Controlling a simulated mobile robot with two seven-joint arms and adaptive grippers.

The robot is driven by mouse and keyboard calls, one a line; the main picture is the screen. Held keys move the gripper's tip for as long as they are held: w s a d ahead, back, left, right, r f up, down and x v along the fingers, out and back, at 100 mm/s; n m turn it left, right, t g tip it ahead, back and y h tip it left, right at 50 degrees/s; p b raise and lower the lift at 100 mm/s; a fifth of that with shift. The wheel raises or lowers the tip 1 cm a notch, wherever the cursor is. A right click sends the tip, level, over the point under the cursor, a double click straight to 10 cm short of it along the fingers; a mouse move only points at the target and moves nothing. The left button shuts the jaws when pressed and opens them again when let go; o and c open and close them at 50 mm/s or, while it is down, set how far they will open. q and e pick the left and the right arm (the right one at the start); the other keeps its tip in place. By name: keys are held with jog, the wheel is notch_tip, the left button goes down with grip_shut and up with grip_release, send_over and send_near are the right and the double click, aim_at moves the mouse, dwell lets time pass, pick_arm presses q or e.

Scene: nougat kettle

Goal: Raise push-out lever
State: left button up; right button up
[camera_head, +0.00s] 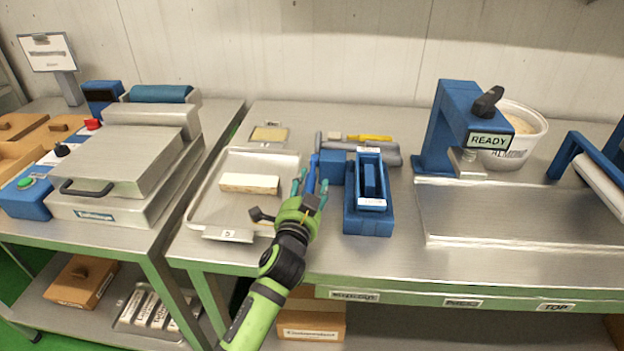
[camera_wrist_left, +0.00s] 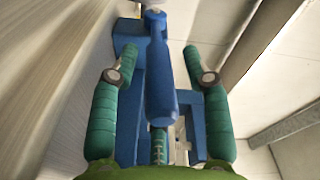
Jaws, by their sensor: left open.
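The push-out lever's blue handle (camera_head: 311,172) stands at the left side of a blue fixture (camera_head: 369,222) on the metal bench. My left gripper (camera_head: 310,186) reaches in from the front with its two green fingers open. The handle lies between the fingers. In the left wrist view the blue handle (camera_wrist_left: 159,75) runs between the spread fingers of the left gripper (camera_wrist_left: 160,78), with a gap on either side. The lower end of the handle is close to the palm; whether it touches cannot be told. My right gripper is in neither view.
A metal tray (camera_head: 207,211) with a pale bar (camera_head: 249,183) lies left of my left gripper. A blue stand with a READY sign (camera_head: 489,140) and a white tub (camera_head: 535,135) are at the right. The metal plate (camera_head: 500,213) before them is clear.

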pick_arm(q)
jog(key=shift+x, duration=0.95)
jog(key=shift+w, duration=0.15)
grip_shut()
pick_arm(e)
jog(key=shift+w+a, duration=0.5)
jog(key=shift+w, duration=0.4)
pick_arm(q)
jog(key=shift+r, duration=0.1)
